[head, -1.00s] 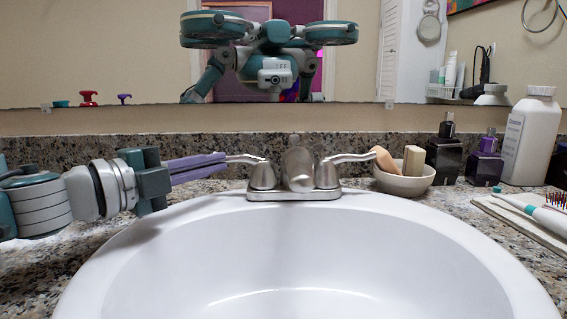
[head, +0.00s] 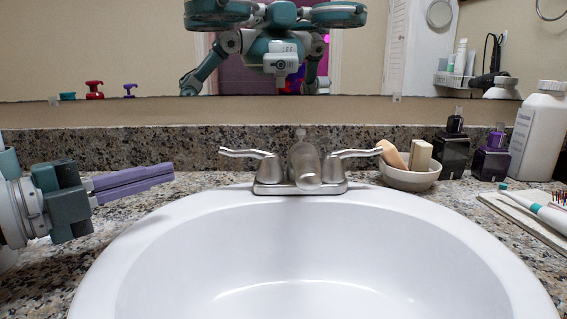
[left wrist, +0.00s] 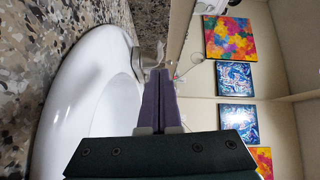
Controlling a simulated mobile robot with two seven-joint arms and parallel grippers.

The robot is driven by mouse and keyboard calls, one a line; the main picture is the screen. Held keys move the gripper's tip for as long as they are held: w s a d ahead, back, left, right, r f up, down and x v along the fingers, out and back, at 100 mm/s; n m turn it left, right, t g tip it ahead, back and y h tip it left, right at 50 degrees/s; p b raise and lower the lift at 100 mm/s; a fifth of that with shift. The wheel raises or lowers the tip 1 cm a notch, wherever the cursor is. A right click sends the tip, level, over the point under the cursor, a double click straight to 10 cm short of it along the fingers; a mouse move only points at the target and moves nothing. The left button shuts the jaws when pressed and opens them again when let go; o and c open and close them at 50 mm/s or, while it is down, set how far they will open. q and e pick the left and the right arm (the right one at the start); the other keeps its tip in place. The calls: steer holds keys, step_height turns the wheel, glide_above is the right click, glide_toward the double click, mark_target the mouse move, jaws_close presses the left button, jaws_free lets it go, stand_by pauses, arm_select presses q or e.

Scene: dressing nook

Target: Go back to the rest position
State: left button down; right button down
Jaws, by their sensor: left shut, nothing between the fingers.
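My left gripper (head: 173,174) is at the left of the head view, above the counter left of the sink. Its two purple fingers are together with nothing between them. The fingers point right, toward the faucet (head: 305,172), and stay well apart from its left handle. In the left wrist view the closed fingers (left wrist: 160,78) show beside the white sink (left wrist: 112,62). My right gripper is not seen directly in either view.
The white sink (head: 310,208) fills the middle, empty. Right of the faucet stand a soap bowl (head: 411,179), a dark bottle (head: 452,153), a purple bottle (head: 491,160) and a tall white bottle (head: 537,135). A toothbrush (head: 540,208) lies at the right. A mirror (head: 130,45) is behind.

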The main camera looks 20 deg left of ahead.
arm_select(q)
steer(key=s+d+r+n+g+y+p, duration=0.1)
steer(key=s+r+n+y+p, duration=0.25)
steer(key=r+n+p, duration=0.5)
steer(key=s+r+n+g+y+p, duration=0.25)
steer(key=n+y+p, duration=0.25)
steer(key=p, duration=0.7)
steer(key=s+d+r+n+g+h+p, duration=0.1)
steer(key=s+d+r+n+g+p, duration=0.3)
steer(key=s+r+p, duration=0.45)
steer(key=s+d+r+n+g+h+p, duration=0.1)
steer(key=s+d+r+n+g+p, duration=0.1)
steer(key=s+d+r+g+p, duration=0.6)
step_height(320, 180, up, 32)
steer(key=s+a+t+p, duration=0.1)
steer(key=a+t+p, duration=0.1)
steer(key=p, duration=3.4)
steer(key=shift+f+t, duration=0.25)
steer(key=shift+t, duration=0.2)
